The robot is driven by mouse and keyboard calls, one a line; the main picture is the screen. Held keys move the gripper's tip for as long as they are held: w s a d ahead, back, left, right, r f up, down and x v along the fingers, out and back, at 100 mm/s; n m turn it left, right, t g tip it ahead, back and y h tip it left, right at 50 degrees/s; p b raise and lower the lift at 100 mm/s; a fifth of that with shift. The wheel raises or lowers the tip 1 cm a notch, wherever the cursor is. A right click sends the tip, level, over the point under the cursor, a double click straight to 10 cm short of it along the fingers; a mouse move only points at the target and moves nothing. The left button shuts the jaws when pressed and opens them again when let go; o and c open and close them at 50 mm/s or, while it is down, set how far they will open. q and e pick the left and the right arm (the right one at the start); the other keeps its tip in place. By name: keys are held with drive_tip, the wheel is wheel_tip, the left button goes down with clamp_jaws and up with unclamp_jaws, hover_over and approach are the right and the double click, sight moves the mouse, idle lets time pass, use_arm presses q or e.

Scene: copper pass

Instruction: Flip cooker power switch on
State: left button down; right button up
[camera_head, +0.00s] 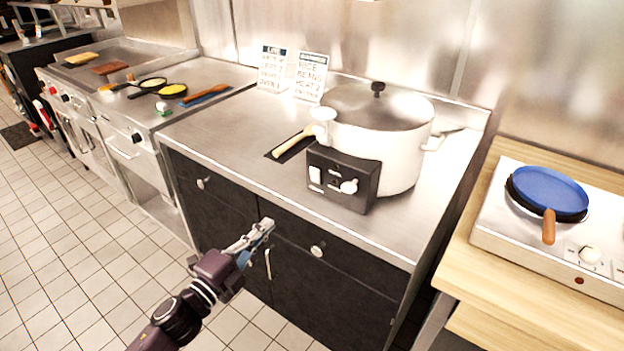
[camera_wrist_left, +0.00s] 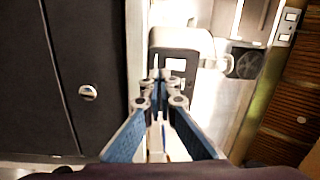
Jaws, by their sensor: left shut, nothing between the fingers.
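The cooker is a large white pot (camera_head: 385,135) with a lid, standing on the steel counter in the head view. Its black control box (camera_head: 342,178) faces the counter's front edge and carries a white switch (camera_head: 316,175) at left and a round knob (camera_head: 349,186). My left gripper (camera_head: 264,226) is shut and empty, in front of the dark cabinet, below and to the left of the control box. In the left wrist view, my shut fingertips (camera_wrist_left: 160,78) appear just below the light-coloured switch panel, apart from it as far as I can tell. My right gripper is not in view.
A wooden spoon (camera_head: 292,143) lies on a dark mat beside the cooker. Two sign cards (camera_head: 309,76) stand at the back. A hot plate with a blue pan (camera_head: 547,192) is on the wooden table at right. The counter's left part is clear.

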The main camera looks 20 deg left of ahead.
use_arm(q)
drive_tip(key=r, duration=0.1)
drive_tip(key=d+r+m+h, duration=0.1)
drive_tip(key=r, duration=0.1)
drive_tip(key=d+r+m, duration=0.1)
drive_tip(key=shift+r+t+h, duration=0.25)
drive_tip(key=shift+t+h, duration=0.05)
drive_tip(key=p, duration=0.3)
approach(314, 171)
drive_tip(key=x, duration=0.6)
drive_tip(key=shift+s+r, duration=0.1)
drive_tip(key=shift+w+d, duration=0.25)
drive_tip(key=shift+w, duration=0.3)
